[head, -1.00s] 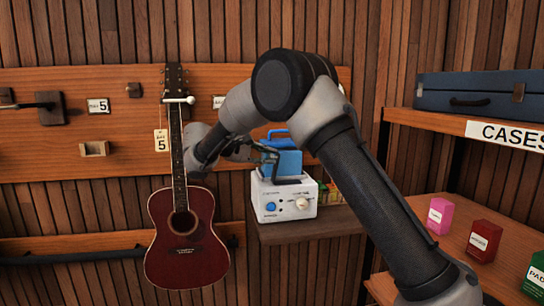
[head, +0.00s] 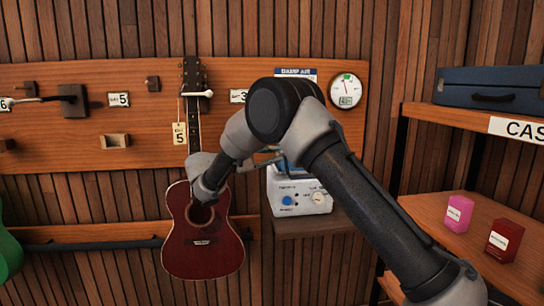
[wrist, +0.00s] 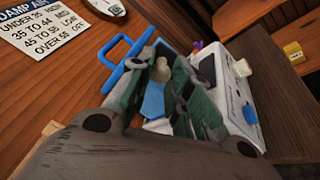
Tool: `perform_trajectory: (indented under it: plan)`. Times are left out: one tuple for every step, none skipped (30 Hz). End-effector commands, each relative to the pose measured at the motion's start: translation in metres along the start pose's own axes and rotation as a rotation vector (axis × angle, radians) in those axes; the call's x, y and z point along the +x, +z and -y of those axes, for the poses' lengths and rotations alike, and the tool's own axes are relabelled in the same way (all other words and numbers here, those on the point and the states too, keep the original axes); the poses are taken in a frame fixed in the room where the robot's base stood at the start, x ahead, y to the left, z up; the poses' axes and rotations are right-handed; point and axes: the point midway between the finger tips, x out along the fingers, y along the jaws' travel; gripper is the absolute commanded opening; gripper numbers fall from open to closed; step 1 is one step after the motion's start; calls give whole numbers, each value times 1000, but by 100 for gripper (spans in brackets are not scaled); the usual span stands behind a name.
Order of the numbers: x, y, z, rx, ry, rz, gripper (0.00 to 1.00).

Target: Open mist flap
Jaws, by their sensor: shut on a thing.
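A white humidifier (head: 299,196) with a blue dial and a pale knob stands on a small wooden shelf. Its white body (wrist: 238,103) is at the right in the wrist view. Its blue tank (wrist: 153,101) shows between my fingers, and a blue handle (wrist: 113,52) sticks out to their left. My gripper (wrist: 163,68) is shut at the top of the humidifier, on what appears to be the mist flap. The fingers cover most of the flap, so its angle cannot be told. In the head view my arm hides most of the tank.
A red guitar (head: 203,240) hangs left of the humidifier, partly behind my wrist. A round gauge (head: 346,91) and a damp-air sign (wrist: 42,32) are on the wall board. Pink and red boxes stand on a shelf (head: 432,212) at right.

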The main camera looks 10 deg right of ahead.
Motion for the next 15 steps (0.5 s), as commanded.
perform_trajectory:
  plan:
    - [0, 0, -2, 3, 2, -3, 0]
    - [0, 0, -2, 3, 2, -3, 0]
    - [0, -1, -2, 3, 2, -3, 0]
    - [0, -1, -2, 3, 1, -3, 0]
    - [0, 0, -2, 3, 1, -3, 0]
    - [0, -1, -2, 3, 1, -3, 23]
    - [0, -1, -2, 3, 1, -3, 29]
    - [0, -1, -2, 3, 1, -3, 34]
    - [0, 0, -1, 3, 1, -3, 42]
    - [0, 0, -1, 3, 1, -3, 43]
    - [0, 0, -1, 2, 0, -2, 43]
    - [0, 0, -1, 2, 0, -2, 43]
    - [0, 0, -1, 2, 0, -2, 43]
    - [0, 0, -1, 2, 0, -2, 43]
    - [0, 0, -1, 2, 0, -2, 43]
